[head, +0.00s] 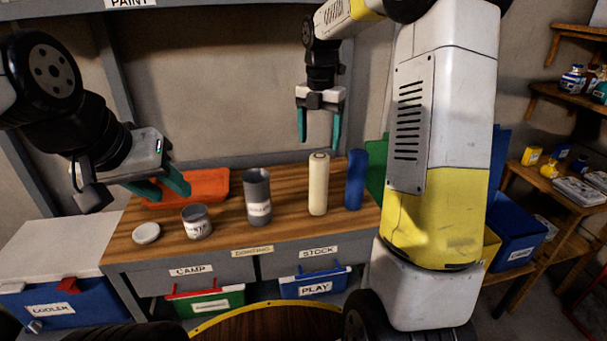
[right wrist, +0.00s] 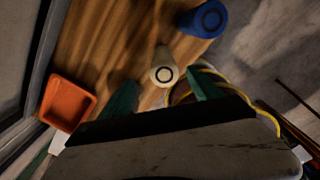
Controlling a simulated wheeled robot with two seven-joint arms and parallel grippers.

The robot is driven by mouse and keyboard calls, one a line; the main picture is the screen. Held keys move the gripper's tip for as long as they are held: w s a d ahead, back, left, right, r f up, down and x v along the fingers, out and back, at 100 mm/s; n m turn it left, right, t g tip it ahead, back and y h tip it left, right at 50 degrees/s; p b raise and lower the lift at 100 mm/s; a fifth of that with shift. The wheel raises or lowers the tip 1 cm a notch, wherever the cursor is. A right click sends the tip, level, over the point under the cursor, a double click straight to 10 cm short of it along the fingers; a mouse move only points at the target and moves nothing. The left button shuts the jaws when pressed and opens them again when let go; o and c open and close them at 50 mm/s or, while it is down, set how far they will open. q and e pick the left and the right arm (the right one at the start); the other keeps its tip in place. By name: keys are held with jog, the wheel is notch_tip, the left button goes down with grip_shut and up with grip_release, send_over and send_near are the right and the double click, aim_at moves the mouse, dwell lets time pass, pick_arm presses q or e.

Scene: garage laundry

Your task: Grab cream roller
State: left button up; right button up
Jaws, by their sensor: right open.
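The cream roller (head: 318,184) stands upright on the wooden workbench, between the grey canister and a blue roller (head: 355,180). My right gripper (head: 320,138) is open and points down, above and a little behind the cream roller, apart from it. In the right wrist view the cream roller's top (right wrist: 164,74) shows from above, between and beyond the two green fingers (right wrist: 160,98). The blue roller (right wrist: 207,19) is further up there. My left gripper (head: 172,190) is at the left over the bench; its green fingers look apart, with nothing seen between them.
On the workbench (head: 285,226) are an orange tray (head: 205,186), a small grey can (head: 196,222), a white lid (head: 146,233) and a labelled grey canister (head: 257,197). A blue cooler (head: 50,300) stands at left. Shelves with paints (head: 575,80) are at right.

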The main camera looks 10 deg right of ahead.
aim_at(320, 156)
jog(key=f, duration=0.4)
jog(key=s+f, duration=0.1)
jog(key=f, duration=0.1)
jog(key=shift+f, duration=0.25)
jog(key=shift+c, duration=0.2)
grip_shut()
